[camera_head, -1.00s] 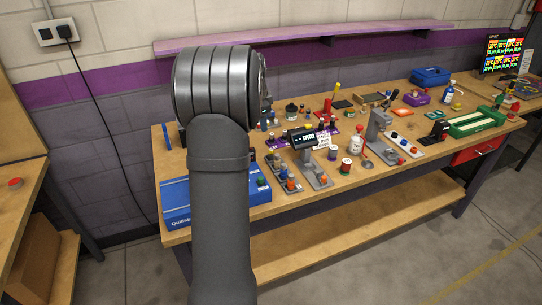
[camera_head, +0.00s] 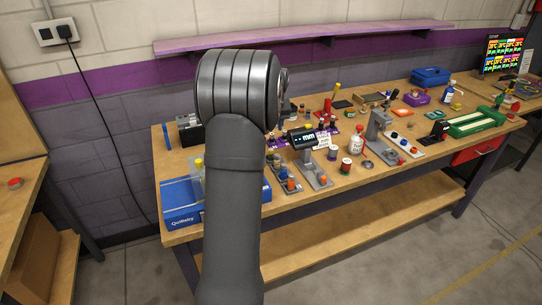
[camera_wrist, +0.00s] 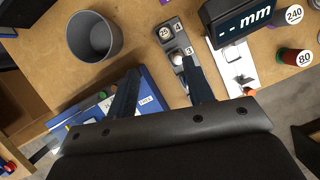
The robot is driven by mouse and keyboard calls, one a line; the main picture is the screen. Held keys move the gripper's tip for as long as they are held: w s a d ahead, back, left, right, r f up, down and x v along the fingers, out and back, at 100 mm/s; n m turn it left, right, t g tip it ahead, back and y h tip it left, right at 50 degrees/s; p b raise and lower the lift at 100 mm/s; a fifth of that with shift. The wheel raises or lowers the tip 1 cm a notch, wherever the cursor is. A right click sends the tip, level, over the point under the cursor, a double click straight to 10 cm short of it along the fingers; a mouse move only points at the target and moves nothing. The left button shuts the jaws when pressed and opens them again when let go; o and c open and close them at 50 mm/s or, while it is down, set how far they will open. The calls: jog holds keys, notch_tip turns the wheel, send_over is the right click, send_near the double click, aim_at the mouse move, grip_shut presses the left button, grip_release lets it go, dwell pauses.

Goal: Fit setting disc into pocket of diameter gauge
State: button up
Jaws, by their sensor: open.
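The gauge with a dark display reading "-- mm" (camera_head: 302,138) stands on a grey base (camera_head: 318,178) near the bench's front edge. Its display also shows at the top right of the wrist view (camera_wrist: 243,22). A narrow grey slotted rack (camera_head: 285,182) stands left of the gauge; in the wrist view it holds a pale-topped round piece (camera_wrist: 165,33) and a whitish round piece (camera_wrist: 176,58). I cannot tell which piece is the setting disc. My gripper (camera_wrist: 160,66) is open and empty, its right finger overlapping the rack's near end. The arm hides my gripper in the head view.
A grey cup (camera_wrist: 93,37) stands left of the rack. A blue box (camera_head: 182,205) lies at the bench's left front. Red (camera_head: 346,166) and purple (camera_head: 331,152) spools stand right of the gauge. Bare bench shows between cup and rack.

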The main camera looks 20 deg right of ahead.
jog(key=x, duration=1.1)
jog(key=shift+f, duration=0.3)
jog(key=x, duration=0.4)
jog(key=shift+s+d+f, duration=0.1)
jog(key=shift+s+d, duration=0.15)
jog(key=shift+d, duration=0.15)
jog(key=shift+w+f, duration=0.3)
jog(key=shift+f, duration=0.3)
jog(key=shift+c, duration=0.2)
grip_shut()
